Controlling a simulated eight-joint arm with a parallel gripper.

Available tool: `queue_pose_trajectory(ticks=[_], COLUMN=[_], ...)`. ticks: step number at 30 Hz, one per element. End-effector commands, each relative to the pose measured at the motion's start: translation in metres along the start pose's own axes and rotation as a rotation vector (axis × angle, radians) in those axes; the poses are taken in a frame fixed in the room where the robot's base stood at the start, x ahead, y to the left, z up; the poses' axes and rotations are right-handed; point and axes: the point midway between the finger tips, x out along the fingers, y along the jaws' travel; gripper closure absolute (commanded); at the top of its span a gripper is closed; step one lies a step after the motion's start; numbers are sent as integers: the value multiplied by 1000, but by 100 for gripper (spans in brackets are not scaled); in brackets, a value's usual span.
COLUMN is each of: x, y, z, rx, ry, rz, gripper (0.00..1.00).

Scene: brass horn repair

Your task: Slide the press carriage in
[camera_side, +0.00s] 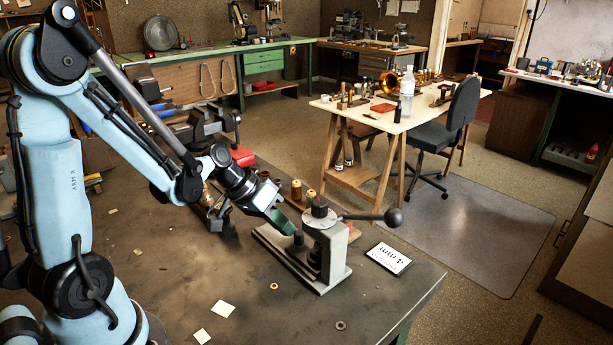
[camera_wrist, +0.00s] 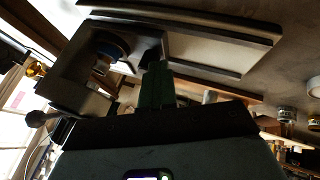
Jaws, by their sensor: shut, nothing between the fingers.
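A small grey arbor press (camera_side: 336,252) stands near the right end of the dark bench, with a round top and a lever ending in a dark ball (camera_side: 394,217). Its flat base reaches out to the left. A dark upright piece (camera_side: 298,241), seemingly on the carriage, stands over that base, left of the press column. My gripper (camera_side: 283,224), with green fingers, is shut and empty just left of this piece; I cannot tell whether they touch. In the wrist view my gripper (camera_wrist: 154,80) points at the dark piece, and the press frame (camera_wrist: 84,80) shows at left.
A white card marked "4 mm" (camera_side: 388,259) lies right of the press. Brass-coloured spools (camera_side: 296,189) and a red box (camera_side: 243,156) stand behind it. Paper squares (camera_side: 223,308) and small rings (camera_side: 340,325) lie in front. The bench front is mostly clear.

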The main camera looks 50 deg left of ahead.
Motion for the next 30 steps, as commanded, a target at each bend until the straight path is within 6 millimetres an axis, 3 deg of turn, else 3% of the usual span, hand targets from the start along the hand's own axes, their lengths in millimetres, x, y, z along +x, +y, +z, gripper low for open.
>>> queue_pose_trajectory(ticks=[8, 24, 30], x=[-22, -97, -114], y=[-38, -35, -35], z=[0, 0, 0], rx=[-9, -7, -6], ry=[6, 6, 6], rz=[-8, -9, -10], gripper=[100, 100, 100])
